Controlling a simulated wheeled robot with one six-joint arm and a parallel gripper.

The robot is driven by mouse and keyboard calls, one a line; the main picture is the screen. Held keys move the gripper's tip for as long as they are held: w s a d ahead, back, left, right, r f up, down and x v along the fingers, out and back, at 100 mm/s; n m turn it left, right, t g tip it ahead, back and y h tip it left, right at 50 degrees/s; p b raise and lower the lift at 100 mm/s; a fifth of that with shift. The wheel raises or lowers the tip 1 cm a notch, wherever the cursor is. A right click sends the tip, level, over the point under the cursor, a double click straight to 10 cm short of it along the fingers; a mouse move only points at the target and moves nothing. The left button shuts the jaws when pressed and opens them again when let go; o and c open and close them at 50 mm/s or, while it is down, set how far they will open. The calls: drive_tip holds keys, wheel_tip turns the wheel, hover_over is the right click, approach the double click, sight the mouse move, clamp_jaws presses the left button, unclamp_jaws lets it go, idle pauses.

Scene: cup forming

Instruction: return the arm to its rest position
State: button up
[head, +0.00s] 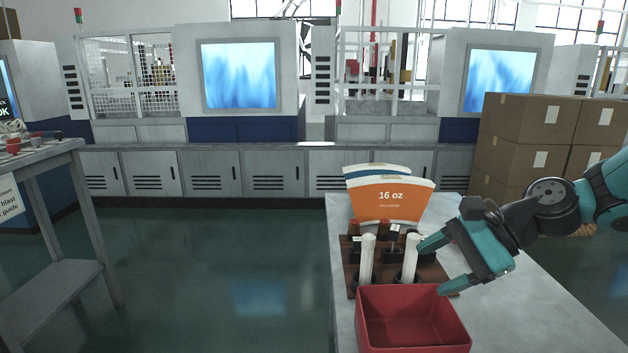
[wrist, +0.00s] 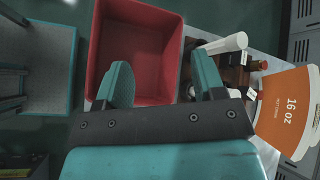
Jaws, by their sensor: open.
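My arm comes in from the right in the head view, dark grey and teal. My gripper (head: 432,266) is open, its two teal fingers apart and nothing seen between them. It hangs over the table, just right of the white cylinders and near the red bin's back right corner. In the wrist view my gripper (wrist: 166,84) shows both fingers spread, with the red bin (wrist: 140,45) beyond them. The red bin (head: 412,343) looks empty in the head view.
A brown rack (head: 352,262) with two white cylinders (head: 367,258) stands behind the bin. An orange "16 oz" sheet (head: 391,203) stands behind that. The grey table (head: 535,315) is clear at right. Cardboard boxes (head: 525,120) are stacked behind the arm.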

drive_tip(key=s+a+r+n+g+h, duration=0.1)
drive_tip(key=s+a+r+n+h, duration=0.15)
drive_tip(key=s+n, duration=0.75)
drive_tip(key=s+a+r+n+g+h, duration=0.15)
drive_tip(key=s+n+h, duration=0.25)
drive_tip(key=s+n, duration=0.65)
wheel_tip(320, 180, up, 13)
drive_tip(key=p, duration=1.3)
drive_tip(key=shift+a+m+t+y, duration=0.35)
drive_tip(key=shift+m, duration=0.1)
drive_tip(key=shift+f, duration=0.15)
drive_tip(key=shift+c, duration=0.4)
